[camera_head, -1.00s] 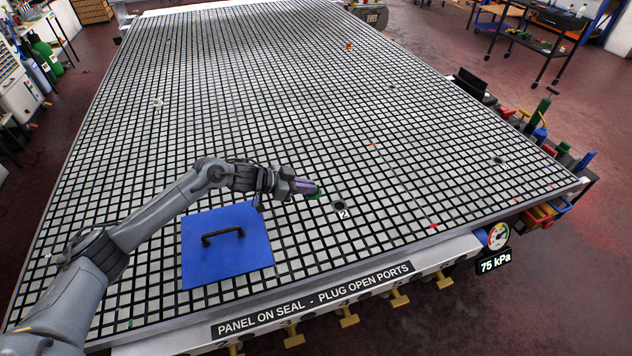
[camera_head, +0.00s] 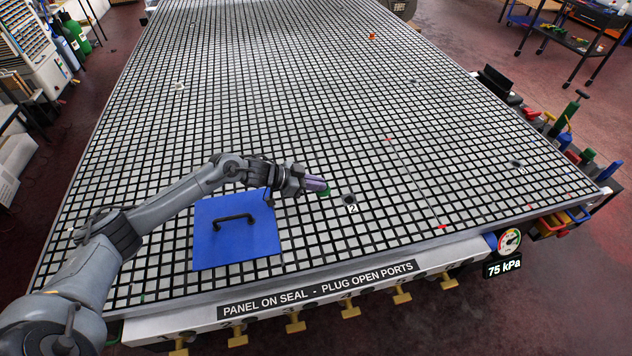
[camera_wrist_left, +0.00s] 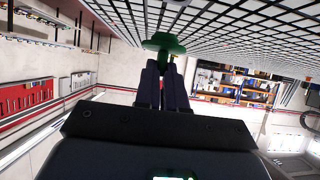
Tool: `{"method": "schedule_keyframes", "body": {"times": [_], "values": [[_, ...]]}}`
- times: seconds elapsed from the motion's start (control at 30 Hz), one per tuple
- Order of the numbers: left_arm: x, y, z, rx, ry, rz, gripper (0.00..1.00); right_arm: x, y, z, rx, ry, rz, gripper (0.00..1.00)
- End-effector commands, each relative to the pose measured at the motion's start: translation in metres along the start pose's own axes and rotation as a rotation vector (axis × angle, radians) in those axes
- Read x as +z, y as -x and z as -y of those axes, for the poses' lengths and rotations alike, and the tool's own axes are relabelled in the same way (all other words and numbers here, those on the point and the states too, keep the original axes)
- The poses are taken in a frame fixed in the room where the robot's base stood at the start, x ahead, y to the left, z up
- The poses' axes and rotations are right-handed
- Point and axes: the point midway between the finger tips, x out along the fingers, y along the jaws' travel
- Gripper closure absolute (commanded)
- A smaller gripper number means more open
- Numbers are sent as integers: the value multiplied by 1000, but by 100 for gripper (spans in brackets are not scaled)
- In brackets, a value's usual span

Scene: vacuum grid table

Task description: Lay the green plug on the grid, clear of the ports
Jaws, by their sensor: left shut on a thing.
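The green plug (camera_head: 324,192) is at the tip of my left gripper (camera_head: 316,185), left of the port marked 2 (camera_head: 350,200) in the head view. The left gripper is shut on the plug. The left wrist view shows the plug's wide green head (camera_wrist_left: 163,43) between the purple fingers (camera_wrist_left: 163,85), beside the grid surface (camera_wrist_left: 270,30). Whether the plug touches the grid (camera_head: 300,110) I cannot tell. My right gripper is not in view.
A blue panel (camera_head: 262,242) with a black handle lies on the grid just left of the gripper. Other ports show at the right (camera_head: 517,163) and farther back (camera_head: 413,81). A gauge (camera_head: 509,241) reading 75 kPa hangs at the front right corner.

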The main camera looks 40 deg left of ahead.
Motion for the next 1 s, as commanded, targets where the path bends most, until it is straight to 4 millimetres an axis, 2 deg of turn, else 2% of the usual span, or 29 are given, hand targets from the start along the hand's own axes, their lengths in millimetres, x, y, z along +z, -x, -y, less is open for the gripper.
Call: {"method": "schedule_keyframes", "body": {"times": [0.6, 1.0], "values": [[54, -30, 0, 0, 1, 0, 100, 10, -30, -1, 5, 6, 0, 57], [66, -36, 0, 0, 1, 0, 100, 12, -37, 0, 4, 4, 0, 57]]}}
